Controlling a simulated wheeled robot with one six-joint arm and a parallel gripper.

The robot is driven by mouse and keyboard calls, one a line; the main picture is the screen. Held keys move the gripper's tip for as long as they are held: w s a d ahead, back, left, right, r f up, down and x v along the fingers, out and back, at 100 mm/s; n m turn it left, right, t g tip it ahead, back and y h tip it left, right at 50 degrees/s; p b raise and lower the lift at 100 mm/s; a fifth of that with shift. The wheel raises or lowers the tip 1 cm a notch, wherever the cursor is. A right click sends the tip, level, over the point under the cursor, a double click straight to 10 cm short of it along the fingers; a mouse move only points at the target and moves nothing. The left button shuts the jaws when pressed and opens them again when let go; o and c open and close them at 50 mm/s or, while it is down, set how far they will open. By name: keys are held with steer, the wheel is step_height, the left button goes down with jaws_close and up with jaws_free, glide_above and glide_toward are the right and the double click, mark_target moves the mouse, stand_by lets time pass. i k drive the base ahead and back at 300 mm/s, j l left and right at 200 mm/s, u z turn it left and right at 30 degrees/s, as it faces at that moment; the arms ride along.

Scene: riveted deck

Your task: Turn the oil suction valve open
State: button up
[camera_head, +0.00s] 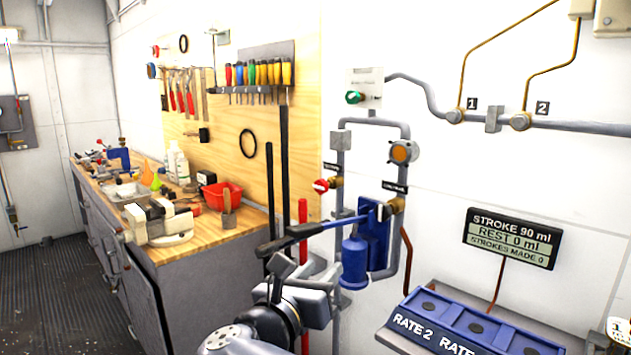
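A valve with a red knob (321,185) and brass body sits on the left leg of the grey pipe loop, under a small dark label (332,166). A second brass valve (397,205) sits on the right leg, under another dark label (395,187). The lettering is too small to tell surely which is the oil suction valve. My gripper (312,272) is at the bottom centre, below the red knob and apart from it in the picture. Its fingers are not clear, so I cannot see whether they are open or shut.
A blue rate panel (440,325) and a stroke display (511,238) are at right. A cluttered workbench (205,238) is at left.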

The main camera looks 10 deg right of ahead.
mark_target(321, 187)
steer(key=i+j+z, duration=0.3)
steer(key=i+j, duration=0.2)
steer(key=i+j+z, duration=0.3)
steer(key=i+j, duration=0.3)
steer(key=i, duration=0.05)
